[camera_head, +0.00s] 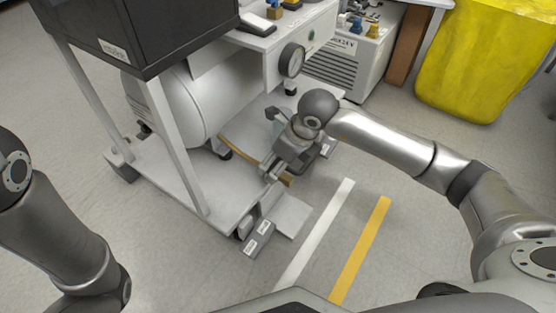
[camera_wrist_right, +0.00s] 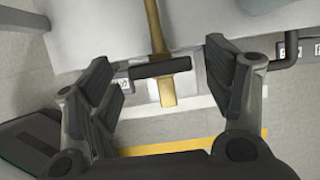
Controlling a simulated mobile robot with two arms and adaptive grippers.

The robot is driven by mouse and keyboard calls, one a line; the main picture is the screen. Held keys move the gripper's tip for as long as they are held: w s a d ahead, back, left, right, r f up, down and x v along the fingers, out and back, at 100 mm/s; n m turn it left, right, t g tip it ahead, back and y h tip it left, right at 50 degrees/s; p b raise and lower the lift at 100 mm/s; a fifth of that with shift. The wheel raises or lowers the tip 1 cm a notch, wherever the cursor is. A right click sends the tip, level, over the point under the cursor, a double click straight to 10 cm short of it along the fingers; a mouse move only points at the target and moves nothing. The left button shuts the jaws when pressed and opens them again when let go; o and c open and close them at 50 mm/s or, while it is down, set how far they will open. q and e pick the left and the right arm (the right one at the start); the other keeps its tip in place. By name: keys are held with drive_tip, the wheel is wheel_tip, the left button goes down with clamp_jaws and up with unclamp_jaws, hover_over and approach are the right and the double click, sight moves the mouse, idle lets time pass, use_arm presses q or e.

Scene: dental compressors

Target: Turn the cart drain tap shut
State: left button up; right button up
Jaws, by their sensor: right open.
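The drain tap shows in the right wrist view as a dark bar handle (camera_wrist_right: 166,69) lying crosswise over a brass pipe (camera_wrist_right: 167,92). In the head view the brass pipe (camera_head: 243,150) runs low along the cart deck, and my right gripper hides the tap handle. The white cart (camera_head: 180,185) carries a tank. My right gripper (camera_head: 276,172) is low at the cart's right edge. In the wrist view its open fingers (camera_wrist_right: 160,62) stand either side of the tap handle with gaps. I cannot tell whether they are level with it. My left arm shows, but its gripper does not.
Grey labelled pedals (camera_head: 258,240) and a pale plate (camera_head: 291,215) sit at the cart's near corner. A pressure gauge (camera_head: 291,60) and a dark box (camera_head: 140,30) are above. A yellow bin (camera_head: 485,60) stands back right. Floor with white and yellow stripes (camera_head: 360,250) is clear.

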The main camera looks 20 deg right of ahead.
drive_tip(key=c, duration=1)
